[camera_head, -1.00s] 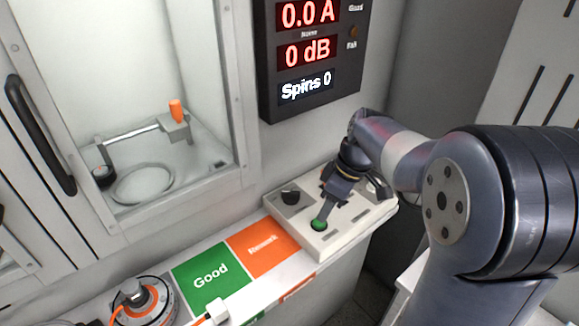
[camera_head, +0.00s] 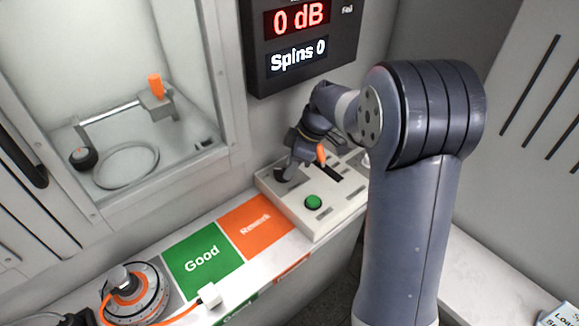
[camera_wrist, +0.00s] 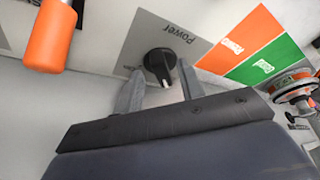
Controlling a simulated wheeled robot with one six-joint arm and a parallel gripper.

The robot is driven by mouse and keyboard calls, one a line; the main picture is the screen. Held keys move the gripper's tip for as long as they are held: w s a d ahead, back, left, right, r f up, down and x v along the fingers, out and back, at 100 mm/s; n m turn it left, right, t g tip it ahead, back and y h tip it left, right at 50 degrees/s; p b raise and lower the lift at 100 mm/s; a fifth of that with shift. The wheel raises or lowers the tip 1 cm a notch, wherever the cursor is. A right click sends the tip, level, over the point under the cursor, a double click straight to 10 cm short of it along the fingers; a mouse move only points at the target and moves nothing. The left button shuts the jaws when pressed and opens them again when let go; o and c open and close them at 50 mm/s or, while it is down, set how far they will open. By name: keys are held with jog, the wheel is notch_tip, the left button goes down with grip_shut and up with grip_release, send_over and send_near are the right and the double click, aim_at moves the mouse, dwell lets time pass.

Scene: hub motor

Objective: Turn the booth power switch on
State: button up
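The booth power switch is a black rotary knob (camera_wrist: 160,64) with a white pointer mark, on a grey plate labelled "Power" in the wrist view. In the head view the knob (camera_head: 282,174) sits at the left rear of the control panel (camera_head: 306,222), partly hidden by my gripper (camera_head: 289,160). In the wrist view my gripper (camera_wrist: 161,78) is open, with one finger on each side of the knob's near part. A gap shows beside the fingers; I cannot tell whether either touches it.
A green button (camera_head: 313,202) and an orange-handled lever (camera_head: 321,154) are on the same panel, close to my gripper. Left of it lie the orange "Rework" area (camera_head: 255,228) and green "Good" area (camera_head: 203,258). A hub motor (camera_head: 135,292) with an orange cable stands at lower left.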

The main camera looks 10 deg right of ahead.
jog(key=shift+a+f, duration=0.2)
jog(key=shift+f, duration=0.3)
grip_shut()
